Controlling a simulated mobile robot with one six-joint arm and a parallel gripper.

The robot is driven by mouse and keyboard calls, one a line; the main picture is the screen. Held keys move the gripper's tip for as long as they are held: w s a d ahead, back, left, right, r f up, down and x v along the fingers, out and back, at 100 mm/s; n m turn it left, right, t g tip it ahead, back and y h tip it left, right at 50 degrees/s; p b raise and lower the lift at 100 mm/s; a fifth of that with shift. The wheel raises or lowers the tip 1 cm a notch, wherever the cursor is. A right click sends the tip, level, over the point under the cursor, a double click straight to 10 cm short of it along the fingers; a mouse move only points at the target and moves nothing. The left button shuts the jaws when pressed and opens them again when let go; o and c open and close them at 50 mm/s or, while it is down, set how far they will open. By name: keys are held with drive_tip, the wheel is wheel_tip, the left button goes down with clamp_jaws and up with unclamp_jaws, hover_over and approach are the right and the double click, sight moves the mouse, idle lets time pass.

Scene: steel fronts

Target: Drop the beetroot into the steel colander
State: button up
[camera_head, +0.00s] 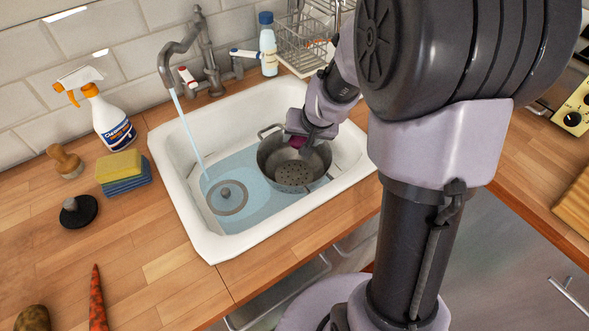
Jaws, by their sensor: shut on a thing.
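The steel colander (292,174) stands upright in the white sink, toward its right side, with holes showing in its bottom. My gripper (301,141) is over the colander's upper part and is shut on the dark purple beetroot (297,142). Only a small part of the beetroot shows beside the fingers; the rest is hidden by them. From this single view I cannot tell whether the beetroot is above the rim or just inside it.
Water runs from the tap (172,62) into the sink (226,242). A spray bottle (112,122), sponges (123,172), a brush (66,161) and a black plug (78,210) stand left. A carrot (97,300) lies in front. A dish rack (303,43) stands behind.

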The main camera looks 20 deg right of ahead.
drive_tip(key=o, duration=1.5)
drive_tip(key=shift+r, duration=0.2)
drive_tip(key=p+v, duration=0.8)
drive_tip(key=v, duration=0.9)
drive_tip(key=shift+s, duration=0.1)
drive_tip(key=s+a+r, duration=0.2)
drive_tip(key=s+a, duration=0.2)
drive_tip(key=s, duration=0.1)
drive_tip(key=s+a+r+y, duration=0.1)
drive_tip(key=s+a+r, duration=0.2)
drive_tip(key=s+a, duration=0.2)
drive_tip(key=s+a+r+y, duration=0.1)
drive_tip(key=s+a+r, duration=0.1)
drive_tip(key=s+a, duration=0.2)
drive_tip(key=shift+s+a+r+n, duration=0.35)
drive_tip(key=shift+s+a+n, duration=0.05)
drive_tip(key=shift+s, duration=0.25)
